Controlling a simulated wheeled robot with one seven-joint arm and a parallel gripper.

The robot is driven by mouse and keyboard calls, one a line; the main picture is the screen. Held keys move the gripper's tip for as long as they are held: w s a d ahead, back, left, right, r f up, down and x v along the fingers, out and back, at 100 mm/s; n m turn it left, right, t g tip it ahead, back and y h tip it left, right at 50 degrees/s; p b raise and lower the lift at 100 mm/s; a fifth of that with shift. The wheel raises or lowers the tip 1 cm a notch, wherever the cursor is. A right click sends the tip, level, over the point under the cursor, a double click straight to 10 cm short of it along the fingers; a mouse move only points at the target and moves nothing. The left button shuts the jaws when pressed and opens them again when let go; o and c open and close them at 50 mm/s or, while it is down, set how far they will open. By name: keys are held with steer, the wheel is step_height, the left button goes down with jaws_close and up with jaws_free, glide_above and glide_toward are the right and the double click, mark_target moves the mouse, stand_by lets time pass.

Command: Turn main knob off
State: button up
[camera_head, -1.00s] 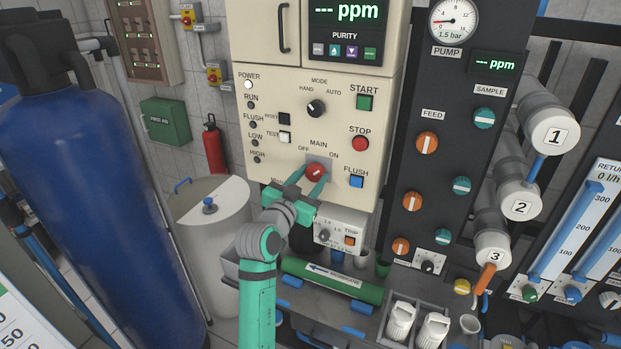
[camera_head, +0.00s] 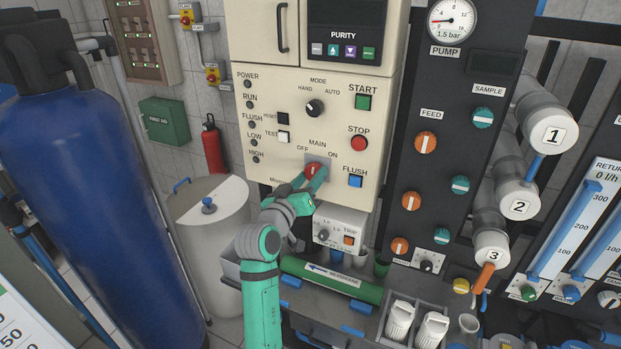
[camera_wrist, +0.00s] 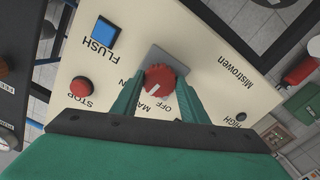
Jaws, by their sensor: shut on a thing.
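The red main knob (camera_head: 313,171) sits on a grey plate low on the cream control panel (camera_head: 290,130), between the OFF and ON labels. My gripper (camera_head: 314,176) is shut on it from below, with one teal finger on each side. In the wrist view the knob (camera_wrist: 159,80) shows between my two fingertips, and its white pointer mark is turned toward the OFF label. The PURITY display (camera_head: 345,12) and the pump display (camera_head: 493,64) are dark. The POWER lamp (camera_head: 248,84) is unlit.
The red STOP button (camera_head: 359,143) and blue FLUSH button (camera_head: 355,181) are right of the knob. A small TRIP box (camera_head: 338,231) hangs just below. A green membrane tube (camera_head: 332,278) lies under it. A blue tank (camera_head: 90,190) stands at the left.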

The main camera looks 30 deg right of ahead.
steer(key=n, duration=0.6)
steer(key=shift+s+d, duration=0.1)
steer(key=shift+n, duration=2.2)
steer(key=shift+a, duration=0.2)
steer(key=o, duration=1.1)
steer(key=v, duration=1)
steer(key=shift+s+a, duration=0.2)
steer(key=shift+a, duration=0.1)
